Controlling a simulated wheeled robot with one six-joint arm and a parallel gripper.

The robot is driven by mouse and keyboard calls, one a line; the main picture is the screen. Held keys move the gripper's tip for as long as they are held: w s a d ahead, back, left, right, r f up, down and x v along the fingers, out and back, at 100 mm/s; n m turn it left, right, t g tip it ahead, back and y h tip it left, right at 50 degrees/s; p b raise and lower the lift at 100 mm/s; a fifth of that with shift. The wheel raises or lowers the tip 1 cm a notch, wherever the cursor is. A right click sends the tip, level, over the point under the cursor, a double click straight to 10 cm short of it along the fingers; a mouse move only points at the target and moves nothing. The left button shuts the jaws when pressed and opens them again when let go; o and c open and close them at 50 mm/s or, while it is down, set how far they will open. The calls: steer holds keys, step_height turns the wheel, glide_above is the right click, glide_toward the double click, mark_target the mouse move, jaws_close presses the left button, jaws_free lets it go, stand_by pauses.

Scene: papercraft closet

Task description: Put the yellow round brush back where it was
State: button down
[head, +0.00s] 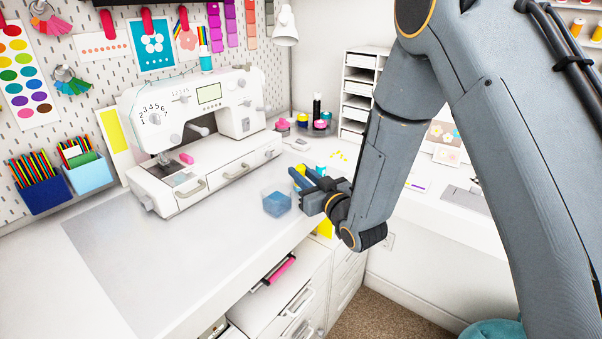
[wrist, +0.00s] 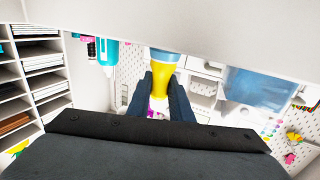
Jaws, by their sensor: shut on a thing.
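My gripper (wrist: 161,97) is shut on the yellow round brush (wrist: 162,76) in the wrist view. The brush's yellow body stands between the two dark fingers, and a pale blue-white end meets the white surface edge. In the head view my gripper (head: 304,180) is over the right end of the white desk, just right of a clear box with blue contents (head: 277,205). A small yellow patch of the brush (head: 300,170) shows by the fingers. I cannot tell whether the brush touches the desk.
The blue box also shows in the wrist view (wrist: 258,88). A teal bottle (head: 321,171) stands close behind my gripper. A white sewing machine (head: 200,135) is to the left. The desk front left (head: 150,250) is clear. An open drawer (head: 275,295) lies below.

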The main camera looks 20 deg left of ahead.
steer(key=shift+f, duration=0.3)
steer(key=c, duration=1.6)
jaws_free()
steer(key=shift+r, duration=0.2)
steer(key=shift+b+v, duration=1.95)
steer(key=shift+v, duration=4.05)
